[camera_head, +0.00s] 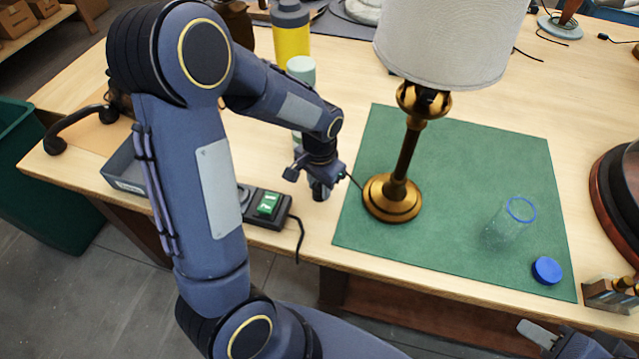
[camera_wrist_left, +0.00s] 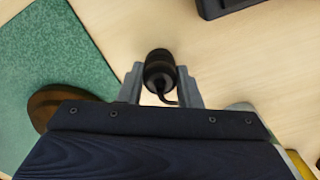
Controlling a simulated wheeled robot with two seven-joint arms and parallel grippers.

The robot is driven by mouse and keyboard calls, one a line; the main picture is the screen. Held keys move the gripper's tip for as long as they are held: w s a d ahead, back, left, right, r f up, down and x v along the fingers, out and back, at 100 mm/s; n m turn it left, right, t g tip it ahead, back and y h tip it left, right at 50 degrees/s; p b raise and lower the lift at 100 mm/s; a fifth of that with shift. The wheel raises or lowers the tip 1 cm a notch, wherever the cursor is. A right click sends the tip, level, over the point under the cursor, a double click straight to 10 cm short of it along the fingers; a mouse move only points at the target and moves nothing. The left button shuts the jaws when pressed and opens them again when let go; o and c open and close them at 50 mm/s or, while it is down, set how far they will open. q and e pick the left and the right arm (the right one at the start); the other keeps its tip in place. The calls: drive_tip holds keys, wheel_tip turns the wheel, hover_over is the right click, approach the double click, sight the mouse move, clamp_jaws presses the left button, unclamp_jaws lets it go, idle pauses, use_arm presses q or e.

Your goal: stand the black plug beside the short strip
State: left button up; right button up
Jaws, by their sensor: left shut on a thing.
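The black plug (camera_head: 320,191) is between the fingers of my left gripper (camera_head: 317,181), which is shut on it. It looks upright, low over the bare wood between the short strip and the green mat; I cannot tell whether it touches the table. In the left wrist view the plug (camera_wrist_left: 158,68) sits between the two grey fingers of my left gripper (camera_wrist_left: 161,84), its cord curling below. The short strip (camera_head: 280,213), black with a green lit switch, lies left of the plug, apart from it. My right gripper (camera_head: 555,340) is partly in view at bottom right; its opening is unclear.
A brass lamp (camera_head: 402,160) with a white shade stands on the green mat (camera_head: 460,150), close right of my left gripper. A clear jar (camera_head: 508,222) and blue lid (camera_head: 547,270) are on the mat. A grey tray (camera_head: 125,174) and bottles (camera_head: 291,35) stand nearby.

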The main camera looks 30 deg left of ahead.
sight(320, 185)
use_arm(q)
drive_tip(key=o, duration=1)
drive_tip(key=shift+c, duration=0.2)
wheel_tip(320, 185, up, 11)
drive_tip(key=s+d+r+n+t+h, duration=0.2)
drive_tip(key=s, duration=0.6)
drive_tip(key=s+d+r+n+t+h, duration=0.1)
drive_tip(key=s+d+r+n+t, duration=0.1)
drive_tip(key=s, duration=0.7)
drive_tip(key=shift+n+t+h+p, duration=0.3)
drive_tip(key=shift+t+h+p, duration=0.1)
drive_tip(key=shift+t, duration=0.4)
